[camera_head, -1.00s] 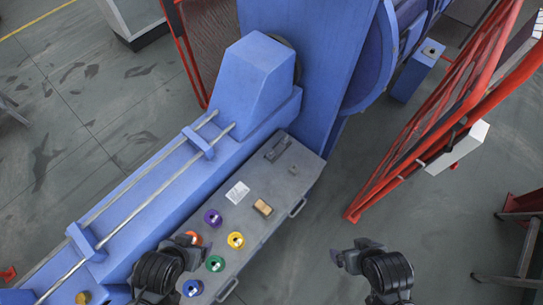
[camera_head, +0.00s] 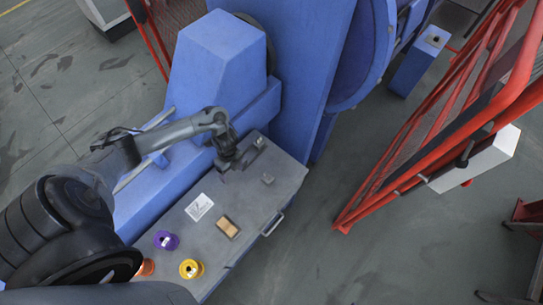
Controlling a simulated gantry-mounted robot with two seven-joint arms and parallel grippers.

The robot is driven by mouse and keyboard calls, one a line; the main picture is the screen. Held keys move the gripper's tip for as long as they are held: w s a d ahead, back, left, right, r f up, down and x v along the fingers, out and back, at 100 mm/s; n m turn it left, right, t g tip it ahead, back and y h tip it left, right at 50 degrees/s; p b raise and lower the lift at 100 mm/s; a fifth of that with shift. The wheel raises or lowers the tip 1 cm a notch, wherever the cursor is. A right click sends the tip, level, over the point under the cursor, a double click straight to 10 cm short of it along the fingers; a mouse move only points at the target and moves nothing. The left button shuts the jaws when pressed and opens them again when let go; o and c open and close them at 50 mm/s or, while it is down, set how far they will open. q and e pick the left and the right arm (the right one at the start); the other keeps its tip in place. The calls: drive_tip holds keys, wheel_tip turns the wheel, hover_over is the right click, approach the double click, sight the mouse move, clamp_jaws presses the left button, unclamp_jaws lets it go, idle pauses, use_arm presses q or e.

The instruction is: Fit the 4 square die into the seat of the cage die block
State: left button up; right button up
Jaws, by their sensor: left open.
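A small grey square piece (camera_head: 267,179), which looks like the square die, lies on the grey bench top (camera_head: 285,172) near its far right part. A dark grey block (camera_head: 258,143), possibly the cage die block, stands at the bench's back edge, partly hidden by my left gripper. Its seat cannot be made out. My left gripper (camera_head: 223,170) is open and empty, over the bench just left of the dark block and the square piece. My right gripper is not in view.
A white card (camera_head: 199,207) and a tan block (camera_head: 228,227) lie mid-bench. Purple (camera_head: 166,240), yellow (camera_head: 191,268) and orange (camera_head: 147,268) round pieces are nearer. The blue machine (camera_head: 215,65) rises behind the bench. A red guard frame (camera_head: 430,130) stands at right, with clear floor between.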

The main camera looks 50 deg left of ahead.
use_arm(q)
drive_tip(key=shift+t+y, duration=0.5)
drive_tip(key=shift+t, duration=0.2)
drive_tip(key=w+a, duration=0.1)
drive_tip(key=w, duration=0.1)
drive_tip(key=w+a+r+b, duration=0.1)
drive_tip(key=w+a, duration=0.1)
drive_tip(key=w+a+b, duration=0.1)
drive_tip(key=w+a, duration=0.1)
drive_tip(key=w, duration=0.1)
drive_tip(key=shift+w+a+r, duration=0.1)
drive_tip(key=shift+a+r, duration=0.1)
drive_tip(key=shift+r, duration=0.15)
drive_tip(key=shift+w+f+b, duration=0.1)
drive_tip(key=shift+w+b, duration=0.2)
drive_tip(key=shift+b, duration=0.15)
wheel_tip(320, 180, down, 4)
drive_tip(key=shift+w+d+r+b, duration=0.1)
drive_tip(key=shift+w+b, duration=0.05)
drive_tip(key=shift+b, duration=0.25)
drive_tip(key=shift+f+b, duration=0.6)
drive_tip(key=shift+f, duration=2.4)
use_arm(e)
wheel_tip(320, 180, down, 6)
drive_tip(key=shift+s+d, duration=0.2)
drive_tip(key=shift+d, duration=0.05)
use_arm(q)
clamp_jaws()
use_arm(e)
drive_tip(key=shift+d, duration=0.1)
